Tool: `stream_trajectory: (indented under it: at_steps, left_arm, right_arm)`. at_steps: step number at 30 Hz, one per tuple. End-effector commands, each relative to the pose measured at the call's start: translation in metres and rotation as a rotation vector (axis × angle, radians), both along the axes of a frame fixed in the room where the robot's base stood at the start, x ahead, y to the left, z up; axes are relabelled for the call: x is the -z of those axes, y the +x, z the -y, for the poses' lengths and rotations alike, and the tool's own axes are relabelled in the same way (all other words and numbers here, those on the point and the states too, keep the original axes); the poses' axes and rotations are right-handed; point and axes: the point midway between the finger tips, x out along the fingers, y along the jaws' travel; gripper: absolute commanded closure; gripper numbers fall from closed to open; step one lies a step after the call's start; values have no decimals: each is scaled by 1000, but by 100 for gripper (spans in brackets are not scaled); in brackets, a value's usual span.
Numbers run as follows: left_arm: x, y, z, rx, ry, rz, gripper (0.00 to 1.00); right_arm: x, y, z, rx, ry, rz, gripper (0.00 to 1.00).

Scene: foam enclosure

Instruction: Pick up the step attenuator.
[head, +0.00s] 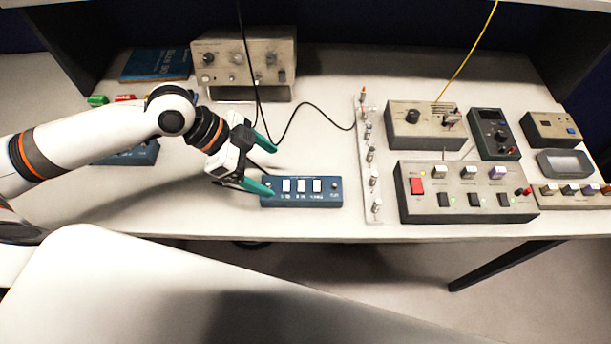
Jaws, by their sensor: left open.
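The step attenuator appears to be the blue box (302,199) with several white switches on its top, lying flat near the front edge of the bench. My left gripper (266,167) comes in from the left, with teal fingers spread apart and nothing between them. Its nearer finger overlaps the left end of the blue box in the picture; I cannot tell whether it touches. The farther finger is beyond the box, up and to the left. My right gripper is not in view.
A grey instrument (244,60) with knobs stands at the back, with a black cable running from it. A strip of connectors (370,160) is right of the blue box, then a switch panel (465,192). Another blue box (140,154) is partly behind my left arm.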

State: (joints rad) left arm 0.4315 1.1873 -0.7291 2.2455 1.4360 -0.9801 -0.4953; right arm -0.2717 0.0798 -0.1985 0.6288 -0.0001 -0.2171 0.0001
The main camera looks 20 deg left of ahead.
Motion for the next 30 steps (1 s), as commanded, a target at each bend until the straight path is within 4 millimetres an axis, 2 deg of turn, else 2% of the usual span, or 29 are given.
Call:
stream_trajectory:
  at_steps: [1, 4, 8, 11, 18, 24, 30]
  left_arm:
    - [6, 1, 8, 2, -5, -3, 18]
    - [20, 4, 19, 2, -5, -3, 18]
    - [34, 8, 29, 0, -3, -1, 18]
    - [39, 9, 33, 0, -2, 1, 18]
    - [53, 16, 54, 0, -4, -3, 18]
    - [74, 20, 68, 0, -1, -2, 18]
    - [77, 21, 69, 0, 1, 0, 18]
  right_arm:
    - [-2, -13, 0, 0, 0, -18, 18]
    - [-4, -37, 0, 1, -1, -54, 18]
    - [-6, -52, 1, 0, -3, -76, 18]
    - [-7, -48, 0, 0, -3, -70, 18]
    - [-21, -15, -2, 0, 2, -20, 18]
    - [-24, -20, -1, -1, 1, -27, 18]
    - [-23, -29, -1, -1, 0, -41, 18]
